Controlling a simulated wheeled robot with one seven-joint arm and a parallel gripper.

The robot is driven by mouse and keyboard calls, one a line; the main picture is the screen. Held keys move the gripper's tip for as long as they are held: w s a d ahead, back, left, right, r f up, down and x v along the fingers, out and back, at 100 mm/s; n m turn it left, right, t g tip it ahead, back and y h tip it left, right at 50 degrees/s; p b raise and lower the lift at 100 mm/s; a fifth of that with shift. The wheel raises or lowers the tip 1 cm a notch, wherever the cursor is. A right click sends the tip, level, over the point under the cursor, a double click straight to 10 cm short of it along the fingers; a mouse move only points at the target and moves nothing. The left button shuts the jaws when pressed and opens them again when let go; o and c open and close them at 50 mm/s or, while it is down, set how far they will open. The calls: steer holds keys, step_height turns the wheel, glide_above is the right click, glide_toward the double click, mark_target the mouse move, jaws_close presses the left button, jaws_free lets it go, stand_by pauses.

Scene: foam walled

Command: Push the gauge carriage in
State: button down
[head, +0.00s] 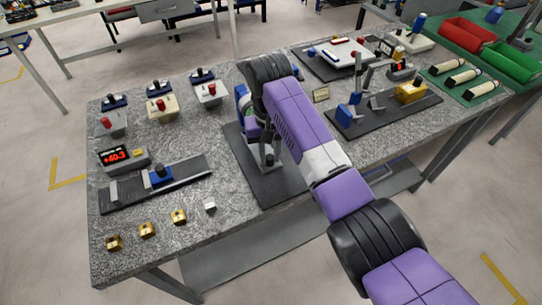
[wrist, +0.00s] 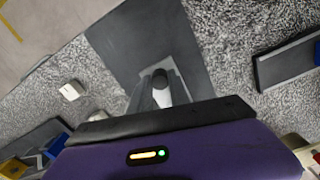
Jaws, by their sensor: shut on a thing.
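A blue gauge carriage (head: 160,175) with a black knob sits near the middle of a dark rail base (head: 190,178), between grey blocks. A digital gauge (head: 124,158) behind the rail shows red digits that look like +40.3. My gripper (head: 268,158) is to the right of the rail, low over a dark plate (head: 285,185), and apart from the carriage. In the wrist view my gripper (wrist: 163,90) is shut on a small dark-topped piece (wrist: 160,78). The fingers and hand hide most of that piece, so I cannot tell what it is.
Brass blocks (head: 147,230) and a white cube (head: 210,205) lie along the front edge. A fixture with blue and yellow parts (head: 410,92) stands right of my arm. Bare grey table lies between rail and plate.

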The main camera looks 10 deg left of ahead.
steer(key=c, duration=1.2)
jaws_free()
steer(key=shift+w+a, duration=0.1)
steer(key=shift+w, duration=0.1)
steer(key=shift+r, duration=0.1)
step_height(320, 180, up, 8)
steer(key=shift+f+b, duration=0.15)
steer(key=shift+b, duration=0.25)
steer(key=shift+a, duration=0.1)
